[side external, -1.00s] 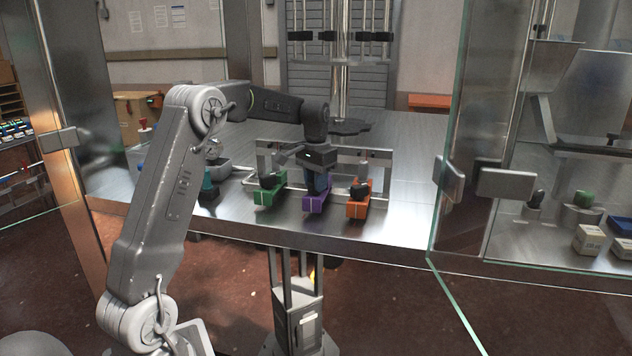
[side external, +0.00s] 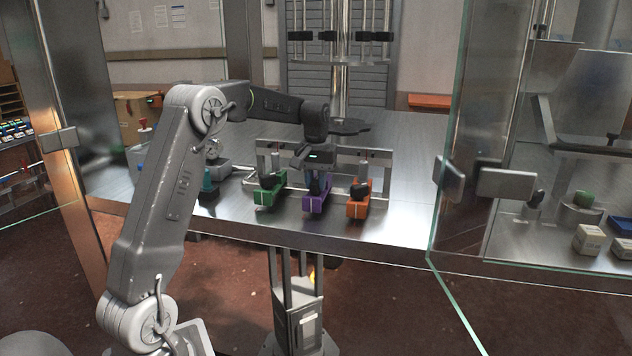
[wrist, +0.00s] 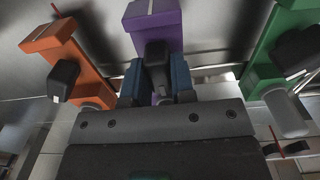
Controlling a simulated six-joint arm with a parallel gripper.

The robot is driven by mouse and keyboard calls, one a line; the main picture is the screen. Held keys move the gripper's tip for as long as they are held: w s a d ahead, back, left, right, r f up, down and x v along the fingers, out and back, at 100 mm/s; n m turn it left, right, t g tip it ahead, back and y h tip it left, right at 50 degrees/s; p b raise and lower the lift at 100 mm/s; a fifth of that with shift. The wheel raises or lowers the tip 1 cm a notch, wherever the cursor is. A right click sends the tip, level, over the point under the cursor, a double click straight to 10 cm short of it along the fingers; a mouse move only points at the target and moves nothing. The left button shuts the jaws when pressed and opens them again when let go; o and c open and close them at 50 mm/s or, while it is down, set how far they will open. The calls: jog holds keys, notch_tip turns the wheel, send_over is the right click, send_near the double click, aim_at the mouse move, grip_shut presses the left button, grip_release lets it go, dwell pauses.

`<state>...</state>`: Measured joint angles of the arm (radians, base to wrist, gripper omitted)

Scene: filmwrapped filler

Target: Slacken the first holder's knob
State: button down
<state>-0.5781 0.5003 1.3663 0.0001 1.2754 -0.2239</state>
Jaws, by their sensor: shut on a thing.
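Three clamp-like holders stand in a row at a metal rail: green (side external: 265,197), purple (side external: 315,205) and orange (side external: 358,208). Each has a black knob on top. The frames do not label which holder is first. My gripper (side external: 317,180) is down at the purple holder. In the wrist view its blue fingers (wrist: 157,88) stand on either side of the purple holder's black knob (wrist: 156,57), shut on it. The orange holder (wrist: 60,48) is at left there and the green holder (wrist: 268,68) at right, both untouched. The fingers partly hide the purple holder's rear.
The metal rail (side external: 345,152) runs behind the holders. A teal item (side external: 208,182) and grey parts lie left of the green holder, near my arm. The steel table (side external: 405,215) is clear to the right, up to a glass enclosure (side external: 470,130). The table's front edge is close.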

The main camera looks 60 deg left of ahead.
jog(key=n, duration=0.4)
jog(key=shift+n, duration=2.2)
